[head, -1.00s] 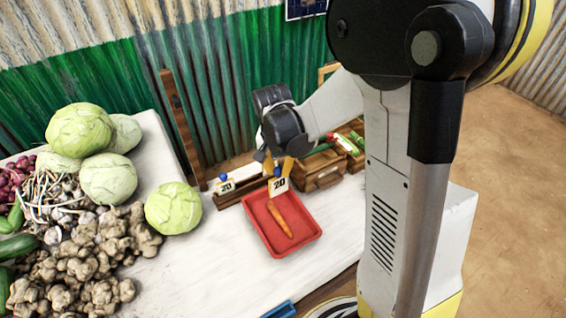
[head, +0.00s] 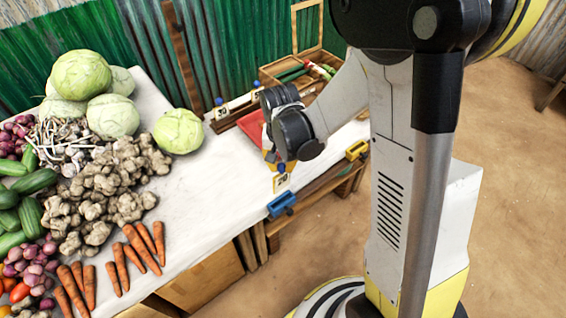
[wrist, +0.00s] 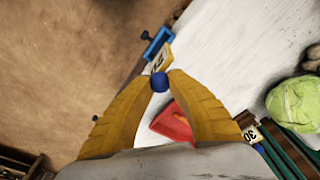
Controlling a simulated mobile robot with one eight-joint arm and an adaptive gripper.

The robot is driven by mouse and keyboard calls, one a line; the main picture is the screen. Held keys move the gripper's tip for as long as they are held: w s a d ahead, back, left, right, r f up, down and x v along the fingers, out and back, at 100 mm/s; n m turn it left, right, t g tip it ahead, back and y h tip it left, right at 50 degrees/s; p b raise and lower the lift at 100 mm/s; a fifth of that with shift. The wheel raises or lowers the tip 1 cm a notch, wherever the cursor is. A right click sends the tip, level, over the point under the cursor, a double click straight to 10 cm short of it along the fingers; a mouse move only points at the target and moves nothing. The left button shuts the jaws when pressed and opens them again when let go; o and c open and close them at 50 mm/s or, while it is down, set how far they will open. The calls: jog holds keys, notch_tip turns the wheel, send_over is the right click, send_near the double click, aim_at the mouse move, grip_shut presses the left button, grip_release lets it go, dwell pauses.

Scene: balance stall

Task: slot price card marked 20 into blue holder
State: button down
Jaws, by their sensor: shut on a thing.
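The price card marked 20 (head: 281,182) is white with a yellow edge and a blue knob (wrist: 159,83). My gripper (head: 276,164) is shut on the card's knob; both yellow fingers close on it in the wrist view (wrist: 159,76). The blue holder (head: 281,205) is fixed at the table's front edge. In the head view the card hangs just above and behind it, with a small gap. In the wrist view the holder (wrist: 157,45) lies just beyond the card, whose digits are hard to read there.
A red tray (head: 246,126) lies behind my gripper, partly hidden by it. A yellow holder (head: 357,150) is farther right on the front edge. Vegetables, with carrots (head: 141,247), fill the left of the white table (head: 205,205). Other cards stand in a wooden rack at the back.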

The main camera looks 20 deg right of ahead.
aim_at(282, 183)
jog(key=shift+w+f, duration=0.15)
jog(key=shift+f, duration=0.25)
jog(key=shift+f+b, duration=2.1)
jog(key=shift+f, duration=0.45)
jog(key=shift+f, duration=0.15)
jog(key=shift+f+b, duration=1.35)
